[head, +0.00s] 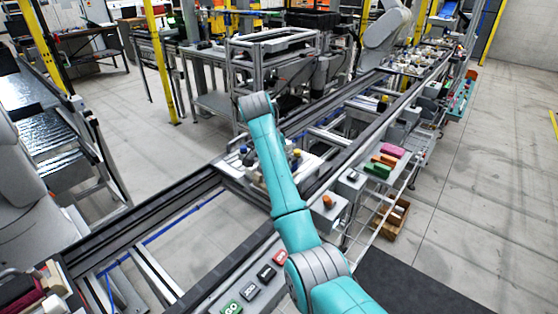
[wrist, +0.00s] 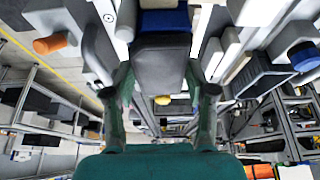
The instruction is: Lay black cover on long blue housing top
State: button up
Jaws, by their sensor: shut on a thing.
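The black cover (wrist: 161,66) is between the two fingers of my gripper (wrist: 160,84) in the wrist view, and the gripper is shut on it. A blue part (wrist: 166,20), which looks like the long blue housing, shows just past the cover's far end. The cover hides part of what lies behind it, so I cannot tell whether the two touch. In the head view my teal arm reaches over the pallet (head: 312,163) on the conveyor. The arm hides my gripper, the cover and the blue housing there.
Pale upright fixture blocks stand on both sides of the cover. An orange cylinder (wrist: 51,44) is at the left and a blue-ended one (wrist: 303,57) at the right. A shelf beside the conveyor holds a green block (head: 377,170) and a pink block (head: 392,151).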

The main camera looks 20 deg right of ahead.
jog(key=o, duration=1.1)
jog(key=shift+o, duration=0.2)
jog(key=shift+r, duration=0.2)
notch_tip(320, 180, up, 7)
jog(key=shift+r, duration=0.15)
jog(key=s+a+f+n+y, duration=0.1)
jog(key=a+n, duration=0.4)
jog(key=a, duration=0.6)
jog(key=s+a+f+n+y, duration=0.1)
jog(key=s+a+n+y, duration=0.2)
jog(key=a+n, duration=0.3)
jog(key=s+a+f+n+t+y, duration=0.1)
jog(key=s+a+n, duration=0.3)
jog(key=a, duration=1.1)
jog(key=shift+a+f+n+y, duration=0.35)
jog(key=shift+n+y, duration=0.15)
jog(key=shift+n, duration=0.5)
